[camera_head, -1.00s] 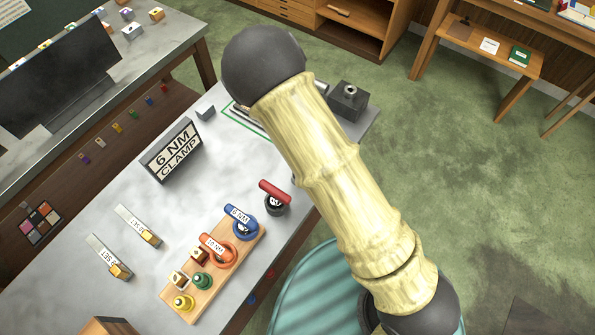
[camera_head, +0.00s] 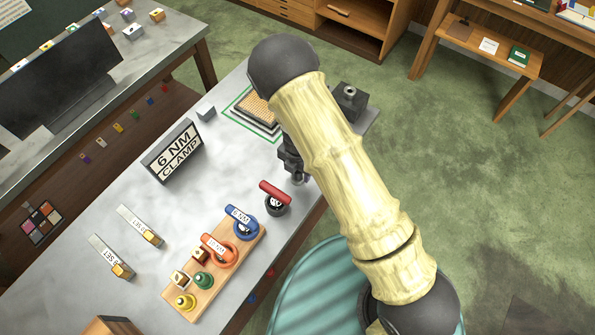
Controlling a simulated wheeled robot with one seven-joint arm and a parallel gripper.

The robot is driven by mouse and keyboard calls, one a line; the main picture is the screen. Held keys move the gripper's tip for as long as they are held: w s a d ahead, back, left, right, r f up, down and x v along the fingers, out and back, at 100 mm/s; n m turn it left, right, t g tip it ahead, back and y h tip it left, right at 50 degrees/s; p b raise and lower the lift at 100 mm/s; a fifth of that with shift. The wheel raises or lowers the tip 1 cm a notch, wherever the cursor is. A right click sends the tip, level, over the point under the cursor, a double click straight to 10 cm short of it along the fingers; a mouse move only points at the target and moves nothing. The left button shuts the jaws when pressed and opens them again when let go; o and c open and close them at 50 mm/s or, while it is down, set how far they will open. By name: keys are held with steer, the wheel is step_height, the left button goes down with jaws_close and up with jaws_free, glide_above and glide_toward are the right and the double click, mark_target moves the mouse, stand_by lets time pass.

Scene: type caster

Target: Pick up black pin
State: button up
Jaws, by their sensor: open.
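My gripper (camera_head: 295,174) is dark, open and partly hidden by my pale arm. It points down near the bench's right edge, just above and right of a red-handled tool (camera_head: 275,194) with a round black base. I cannot clearly make out a separate black pin. It may be hidden beneath my arm or gripper. I cannot tell whether anything lies between the fingers.
The grey bench (camera_head: 215,175) has clear room left of my gripper. A wooden block (camera_head: 254,244) holds blue and orange handled tools and several small knobs. A "6 NM CLAMP" sign (camera_head: 173,152) stands behind it. A framed tray (camera_head: 256,112) and a dark block (camera_head: 348,101) lie at the far end.

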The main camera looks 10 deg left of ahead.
stand_by(0.4)
steer(key=c, duration=1.1)
steer(key=shift+o, duration=0.2)
steer(key=shift+r, duration=0.1)
step_height(320, 180, up, 10)
steer(key=shift+f+b, duration=0.1)
steer(key=shift+b, duration=0.2)
steer(key=shift+d, duration=0.1)
